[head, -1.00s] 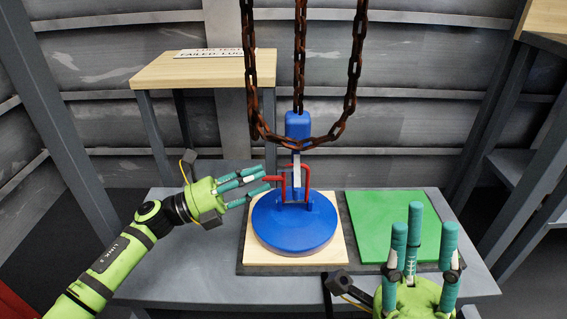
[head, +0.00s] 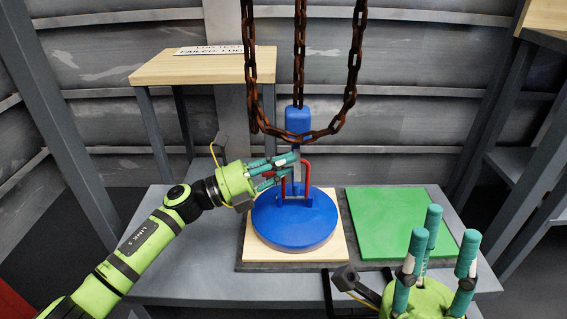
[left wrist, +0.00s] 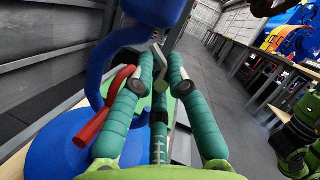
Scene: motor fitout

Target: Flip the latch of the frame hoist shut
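Red latch parts (head: 307,164) stand at the centre of a round blue base (head: 295,222). My left gripper (head: 294,163) is at the left of the latch, its fingers partly covering it. In the left wrist view, the red lever (left wrist: 101,108) is left of the fingers, outside them, and the fingertips (left wrist: 163,58) are apart. Whether they touch the latch I cannot tell. My right gripper (head: 440,230) is open and empty at the front right.
Rusty chains (head: 353,75) hang in a loop in front of the blue block. A wooden board (head: 249,245) lies under the base. A green panel (head: 400,222) lies to its right, clear. A wooden table (head: 195,70) with a sign stands behind left.

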